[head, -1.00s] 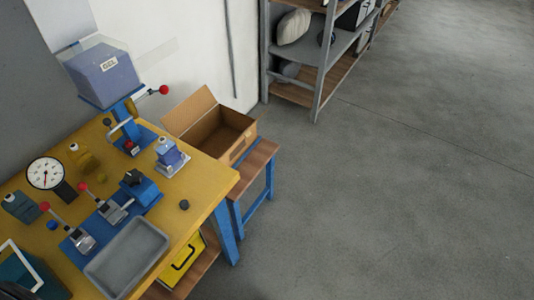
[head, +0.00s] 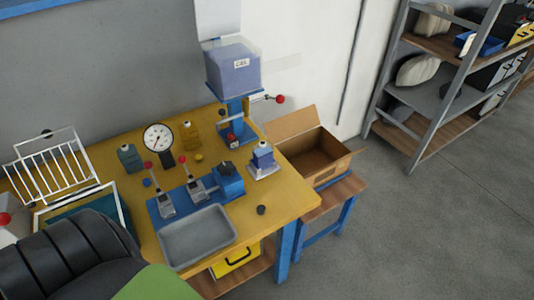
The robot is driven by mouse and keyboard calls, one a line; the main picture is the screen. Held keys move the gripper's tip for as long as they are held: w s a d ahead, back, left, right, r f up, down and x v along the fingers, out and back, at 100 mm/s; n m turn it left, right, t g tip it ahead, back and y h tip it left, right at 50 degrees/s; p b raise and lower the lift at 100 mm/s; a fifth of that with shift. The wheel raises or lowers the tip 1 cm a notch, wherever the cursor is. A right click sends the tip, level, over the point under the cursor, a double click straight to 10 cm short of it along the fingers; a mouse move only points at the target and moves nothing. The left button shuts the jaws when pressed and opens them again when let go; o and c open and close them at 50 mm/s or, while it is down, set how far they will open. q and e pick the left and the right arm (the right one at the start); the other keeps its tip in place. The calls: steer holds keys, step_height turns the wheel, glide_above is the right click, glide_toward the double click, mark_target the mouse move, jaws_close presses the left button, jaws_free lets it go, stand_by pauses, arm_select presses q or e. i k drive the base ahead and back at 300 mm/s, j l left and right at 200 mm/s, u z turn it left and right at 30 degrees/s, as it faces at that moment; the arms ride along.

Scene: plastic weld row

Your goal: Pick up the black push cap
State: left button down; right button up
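A small black cap (head: 261,210), round and dark, sits alone on the yellow workbench (head: 290,195) near its right front edge. It lies to the right of a grey tray (head: 236,236) and apart from it. Another black piece (head: 225,167) sits on top of a blue block on the fixture behind the tray. A blue cap (head: 147,182) and a yellow cap (head: 199,157) also lie on the bench. Neither of my grippers shows in the head view.
A press with a clear-fronted box labelled GEL (head: 232,75) stands at the back. A dial gauge (head: 158,138), bottles and red-knobbed levers crowd the bench. An open carton (head: 325,150) stands on a side bench at right. Large dark and green shapes cover the lower left.

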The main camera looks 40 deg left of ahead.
mark_target(261, 209)
steer(key=u, duration=1.15)
